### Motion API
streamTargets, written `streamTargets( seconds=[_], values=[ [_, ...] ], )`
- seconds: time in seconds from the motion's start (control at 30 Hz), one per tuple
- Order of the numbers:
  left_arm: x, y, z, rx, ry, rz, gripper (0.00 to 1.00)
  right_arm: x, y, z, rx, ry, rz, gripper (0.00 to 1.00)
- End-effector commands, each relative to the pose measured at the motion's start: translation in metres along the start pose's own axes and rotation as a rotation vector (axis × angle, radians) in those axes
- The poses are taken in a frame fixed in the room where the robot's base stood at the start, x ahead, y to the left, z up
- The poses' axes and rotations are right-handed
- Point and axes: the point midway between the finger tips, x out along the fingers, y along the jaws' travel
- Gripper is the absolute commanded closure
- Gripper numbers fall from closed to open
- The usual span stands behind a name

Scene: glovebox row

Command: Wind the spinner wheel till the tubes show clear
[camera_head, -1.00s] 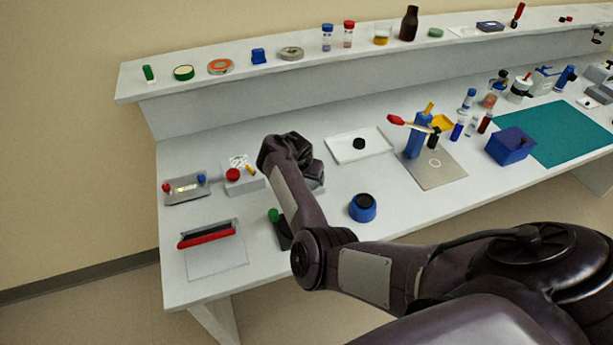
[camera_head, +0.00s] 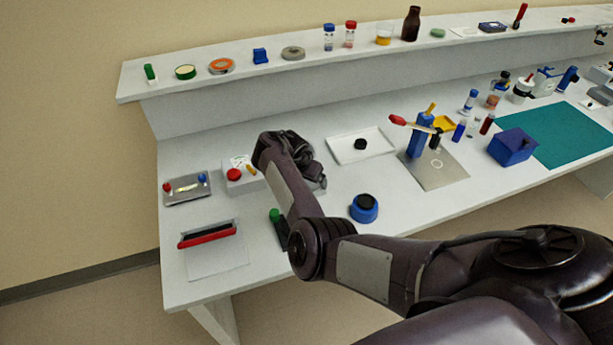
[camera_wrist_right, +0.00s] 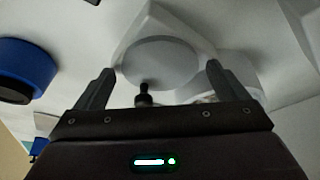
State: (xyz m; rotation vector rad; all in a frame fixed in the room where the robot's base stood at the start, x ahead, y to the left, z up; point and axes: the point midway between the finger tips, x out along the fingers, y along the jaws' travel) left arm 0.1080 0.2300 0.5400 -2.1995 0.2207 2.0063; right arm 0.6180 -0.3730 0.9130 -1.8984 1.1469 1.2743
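In the right wrist view a round grey wheel (camera_wrist_right: 160,62) sits on a pale housing (camera_wrist_right: 150,22). A small black knob (camera_wrist_right: 143,97) stands up near the wheel's edge. My right gripper (camera_wrist_right: 160,68) is open, its two fingers apart with the wheel and knob in the gap; I cannot tell whether either finger touches. In the head view my right gripper (camera_head: 290,150) hides most of the spinner, and only a pale edge (camera_head: 317,184) shows beside it. Tubes in the spinner cannot be made out. My left gripper is not in view.
A white box with a red button (camera_head: 234,174) stands just left of the gripper. A blue jar with a dark lid (camera_head: 364,209) is to the right, also in the wrist view (camera_wrist_right: 28,68). A green-capped item (camera_head: 275,214) lies close to my arm. A white tray (camera_head: 378,151) is behind.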

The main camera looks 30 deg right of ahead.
Motion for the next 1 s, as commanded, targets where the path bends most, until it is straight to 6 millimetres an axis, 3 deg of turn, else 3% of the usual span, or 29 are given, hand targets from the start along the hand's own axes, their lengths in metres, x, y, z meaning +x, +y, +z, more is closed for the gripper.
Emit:
streamTargets(
  seconds=[0.37,0.8,1.0],
  values=[
    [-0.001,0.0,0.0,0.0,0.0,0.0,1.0,-0.004,-0.001,-0.001,0.0,0.004,-0.001,0.01],
    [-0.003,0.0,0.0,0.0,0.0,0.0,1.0,-0.069,-0.001,-0.001,0.001,0.003,-0.002,0.01],
    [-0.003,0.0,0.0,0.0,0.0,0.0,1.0,-0.079,-0.001,0.0,-0.001,0.002,-0.001,0.01]
  ],
)
